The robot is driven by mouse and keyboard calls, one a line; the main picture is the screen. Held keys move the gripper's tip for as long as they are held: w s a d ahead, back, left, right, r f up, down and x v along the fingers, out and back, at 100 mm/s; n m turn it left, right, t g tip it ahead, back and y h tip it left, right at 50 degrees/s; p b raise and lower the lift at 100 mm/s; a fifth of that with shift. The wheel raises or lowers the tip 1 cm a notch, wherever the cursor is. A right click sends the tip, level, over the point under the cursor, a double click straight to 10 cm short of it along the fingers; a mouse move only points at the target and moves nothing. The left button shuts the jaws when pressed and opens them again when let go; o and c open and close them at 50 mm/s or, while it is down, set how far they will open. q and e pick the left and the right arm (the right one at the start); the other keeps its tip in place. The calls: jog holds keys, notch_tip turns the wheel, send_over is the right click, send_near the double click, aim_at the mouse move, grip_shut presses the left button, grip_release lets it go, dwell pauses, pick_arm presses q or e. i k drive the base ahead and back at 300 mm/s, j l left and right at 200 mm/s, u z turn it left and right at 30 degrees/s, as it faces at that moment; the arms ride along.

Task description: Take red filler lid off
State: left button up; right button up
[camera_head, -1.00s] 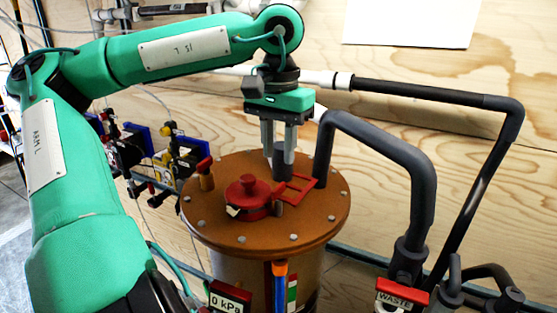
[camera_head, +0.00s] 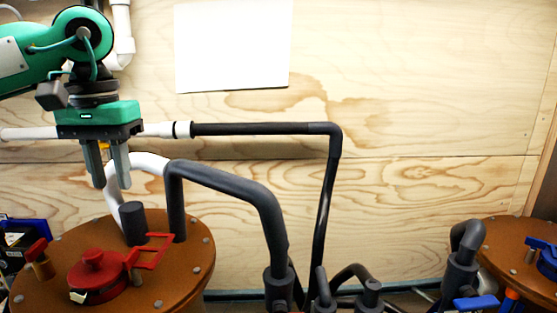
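The red filler lid (camera_head: 93,270) with its round knob sits on top of the brown round tank (camera_head: 190,262) at the lower left. A red open-frame latch (camera_head: 150,252) sticks out to its right, by a small metal post. My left gripper (camera_head: 110,182) points down above the back of the tank, higher in the picture than the lid and apart from it. Its two grey fingers show a gap between them, with nothing held. My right gripper is not in view.
A dark grey stub (camera_head: 132,222) and a thick grey pipe (camera_head: 235,190) rise from the tank behind the lid. A red-handled valve (camera_head: 40,262) stands at its left. A second brown tank (camera_head: 508,248) is at the right. A plywood wall (camera_head: 430,150) closes the back.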

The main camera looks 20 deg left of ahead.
aim_at(97, 269)
jog(key=k, duration=1.5)
